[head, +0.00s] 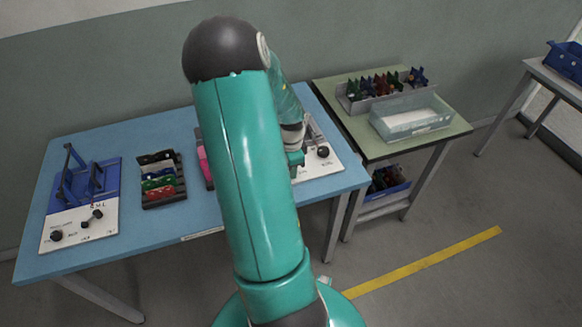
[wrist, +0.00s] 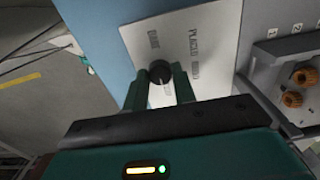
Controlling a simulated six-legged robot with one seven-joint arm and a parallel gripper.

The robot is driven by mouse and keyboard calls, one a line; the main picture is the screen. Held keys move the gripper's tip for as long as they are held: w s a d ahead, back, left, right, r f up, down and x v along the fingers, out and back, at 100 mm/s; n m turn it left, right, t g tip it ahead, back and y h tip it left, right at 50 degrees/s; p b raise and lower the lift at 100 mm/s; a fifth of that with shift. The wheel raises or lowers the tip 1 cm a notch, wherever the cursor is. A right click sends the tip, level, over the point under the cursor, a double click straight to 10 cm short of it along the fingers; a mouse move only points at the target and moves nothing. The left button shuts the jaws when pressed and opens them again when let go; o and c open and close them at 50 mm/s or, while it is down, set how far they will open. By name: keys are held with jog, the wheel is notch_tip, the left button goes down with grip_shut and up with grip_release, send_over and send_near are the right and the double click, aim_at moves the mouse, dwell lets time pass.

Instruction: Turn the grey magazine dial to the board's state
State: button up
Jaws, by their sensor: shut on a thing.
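In the wrist view, a dark round dial (wrist: 160,69) stands on a white panel (wrist: 208,42) with printed lettering that I cannot read surely. My gripper (wrist: 160,82) is shut on this dial, one green finger on each side. The dial's pointer mark is not clear. In the head view, my gripper (head: 296,158) is mostly hidden behind my arm, over the right end of the blue table. A white panel (head: 322,168) with a dark knob (head: 323,152) shows beside it. I cannot tell whether that knob is the held one.
A grey rack (wrist: 270,48) with orange parts and numbered slots lies to the right in the wrist view. On the blue table (head: 140,225) stand a blue fixture (head: 82,188) and a tray (head: 148,200) of coloured parts. A green side table (head: 440,137) holds a clear bin (head: 412,122).

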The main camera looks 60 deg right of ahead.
jog(key=o, duration=1)
notch_tip(320, 180, up, 14)
jog(key=shift+f, duration=0.1)
dwell(0.4)
